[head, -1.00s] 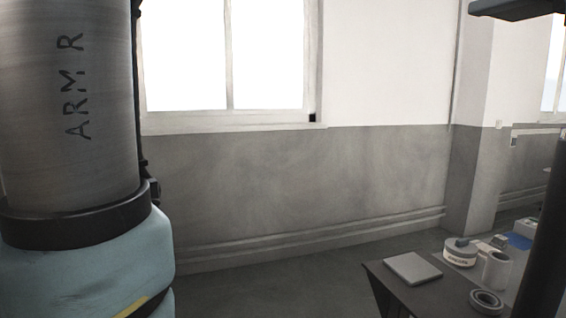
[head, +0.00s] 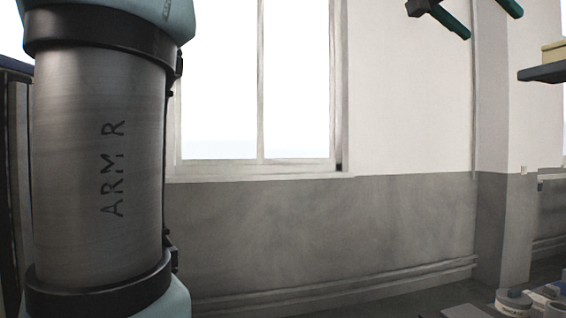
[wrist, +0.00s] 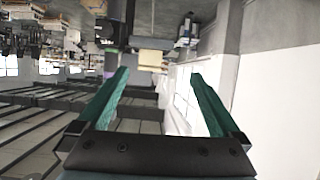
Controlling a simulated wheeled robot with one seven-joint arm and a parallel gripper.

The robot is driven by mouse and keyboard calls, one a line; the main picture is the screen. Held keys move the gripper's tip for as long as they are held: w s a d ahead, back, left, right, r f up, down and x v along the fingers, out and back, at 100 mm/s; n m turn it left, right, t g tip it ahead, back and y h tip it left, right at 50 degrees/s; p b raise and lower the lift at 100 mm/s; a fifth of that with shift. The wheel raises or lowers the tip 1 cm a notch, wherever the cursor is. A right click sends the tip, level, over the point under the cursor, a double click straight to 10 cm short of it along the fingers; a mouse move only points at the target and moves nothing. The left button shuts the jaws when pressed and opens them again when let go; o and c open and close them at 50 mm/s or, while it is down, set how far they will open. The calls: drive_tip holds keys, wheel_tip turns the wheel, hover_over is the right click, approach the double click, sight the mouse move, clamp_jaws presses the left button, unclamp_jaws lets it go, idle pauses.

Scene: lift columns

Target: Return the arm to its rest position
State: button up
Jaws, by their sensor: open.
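My gripper (head: 491,25) shows at the top right of the head view, where its two dark green fingers stand apart against the white wall. The wrist view also shows my gripper (wrist: 159,73), with the green fingers spread wide and nothing between them. The wrist picture looks upside down. A thick metal link of my arm, marked ARM R, fills the left of the head view. The rest of my arm up to the gripper is out of the head view.
A window (head: 258,85) and a grey-and-white wall (head: 330,230) lie beyond. A dark shelf (head: 548,73) with a pale box (head: 553,53) juts in at the right edge. A white round container (head: 513,302) and other small items stand at the bottom right, cut off.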

drive_tip(key=w+a+f+n+t+y, duration=0.1)
drive_tip(key=w+a+f+n+y, duration=0.2)
drive_tip(key=w+a+f, duration=0.55)
drive_tip(key=w+a+f+n+y, duration=0.2)
drive_tip(key=w+a+f, duration=0.1)
drive_tip(key=f, duration=1)
drive_tip(key=w+a+f+n+t+y, duration=0.1)
drive_tip(key=w+a+f+n+y, duration=0.35)
drive_tip(key=f, duration=0.65)
drive_tip(key=s+a+f+n+g, duration=0.1)
drive_tip(key=s+a+f+g, duration=0.1)
drive_tip(key=a+f, duration=1.2)
drive_tip(key=s+a+f+n+g+y, duration=0.2)
drive_tip(key=s+a+f+n+y, duration=0.1)
drive_tip(key=s+a+f, duration=0.7)
drive_tip(key=shift+s+a+f, duration=0.15)
drive_tip(key=shift+a+f, duration=0.2)
drive_tip(key=shift+f, duration=0.3)
